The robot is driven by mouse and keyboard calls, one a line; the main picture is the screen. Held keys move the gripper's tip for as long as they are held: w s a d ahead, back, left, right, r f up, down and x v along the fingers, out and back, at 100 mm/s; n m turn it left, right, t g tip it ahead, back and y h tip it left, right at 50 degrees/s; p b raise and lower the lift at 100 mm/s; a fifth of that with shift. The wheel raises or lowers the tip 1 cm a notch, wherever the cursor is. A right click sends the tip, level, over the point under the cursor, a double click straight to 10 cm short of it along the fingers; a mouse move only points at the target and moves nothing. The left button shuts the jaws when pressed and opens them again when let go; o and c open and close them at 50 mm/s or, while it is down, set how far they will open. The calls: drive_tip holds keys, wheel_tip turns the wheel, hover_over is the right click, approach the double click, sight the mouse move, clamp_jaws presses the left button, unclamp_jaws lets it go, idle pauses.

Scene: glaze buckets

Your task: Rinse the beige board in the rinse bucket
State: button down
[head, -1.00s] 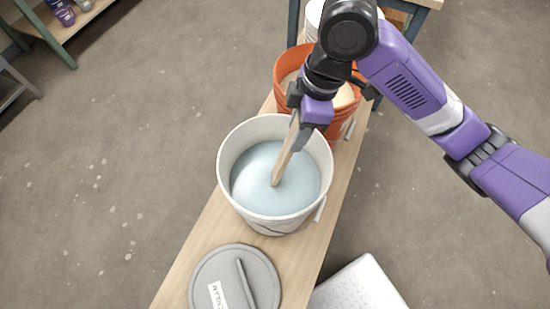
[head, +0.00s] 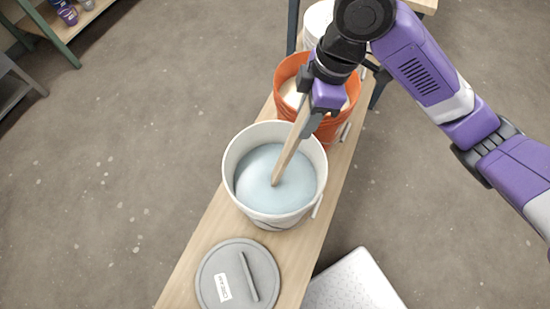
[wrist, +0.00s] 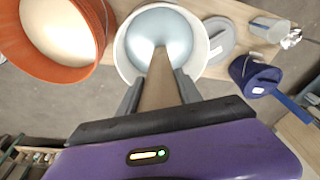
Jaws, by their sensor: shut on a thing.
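My gripper (head: 311,125) is shut on the beige board (head: 291,150) and holds it tilted over the white bucket. The board's lower end meets the pale blue liquid in the white rinse bucket (head: 234,142); how far it goes under is hidden. In the wrist view the board (wrist: 160,82) runs from between the fingers (wrist: 158,97) down into the white bucket (wrist: 203,50). The bucket stands upright on a narrow wooden bench.
An orange bucket (head: 287,70) with cream contents stands just behind the white bucket. A grey lid (head: 237,275) lies on the bench (head: 190,255) in front. A white bucket (head: 318,18) is further back. The wrist view also shows a dark blue bucket (wrist: 250,72).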

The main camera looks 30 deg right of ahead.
wheel_tip(320, 180, up, 15)
drive_tip(key=s+d+p, duration=0.1)
drive_tip(key=d+p, duration=0.1)
drive_tip(key=p, duration=0.9)
drive_tip(key=shift+d, duration=0.4)
drive_tip(key=shift+f, duration=0.1)
idle(0.3)
wheel_tip(320, 180, up, 5)
idle(0.6)
idle(0.4)
